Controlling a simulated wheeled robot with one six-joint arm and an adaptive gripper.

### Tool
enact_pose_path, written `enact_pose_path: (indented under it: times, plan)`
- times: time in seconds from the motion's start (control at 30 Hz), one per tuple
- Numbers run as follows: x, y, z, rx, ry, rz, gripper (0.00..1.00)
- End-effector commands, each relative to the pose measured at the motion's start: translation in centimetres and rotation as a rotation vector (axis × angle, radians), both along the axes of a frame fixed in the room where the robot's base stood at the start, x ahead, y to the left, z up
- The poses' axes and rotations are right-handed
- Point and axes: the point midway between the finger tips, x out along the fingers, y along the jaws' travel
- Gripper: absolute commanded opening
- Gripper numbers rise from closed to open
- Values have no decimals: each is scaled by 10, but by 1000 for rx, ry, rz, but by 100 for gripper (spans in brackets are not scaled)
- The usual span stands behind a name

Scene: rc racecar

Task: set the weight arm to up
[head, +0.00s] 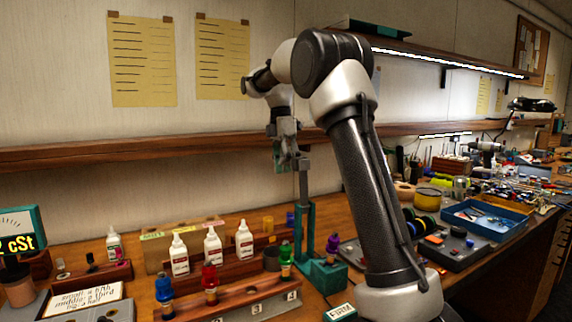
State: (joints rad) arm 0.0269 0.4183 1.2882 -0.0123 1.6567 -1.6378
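A stand with a teal post (304,232) and a teal base (326,277) rises from the bench, right of the centre. A slim grey bar (303,183) stands upright at the top of the post and reaches to my gripper; it looks like the weight arm. My gripper (291,160) points down in front of the wall, at the bar's upper end. A grey block shows at the fingertips, and I cannot tell whether it is part of the bar or of a finger. The fingers are too small to tell open from shut, or whether they touch the bar.
A wooden rack (236,297) with several coloured bottles stands left of the stand, with white bottles (213,247) behind. A wooden shelf (140,152) runs along the wall behind my gripper. A blue tray (487,221) and tools crowd the bench at right.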

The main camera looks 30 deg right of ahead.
Motion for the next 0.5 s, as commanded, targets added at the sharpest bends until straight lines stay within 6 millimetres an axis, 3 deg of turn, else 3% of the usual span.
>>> enact_pose_path:
  times: [0.23, 0.5]
  plan:
    - [1, -1, 6, -1, 3, 0, 32]
    - [13, 1, 52, -1, -2, 0, 32]
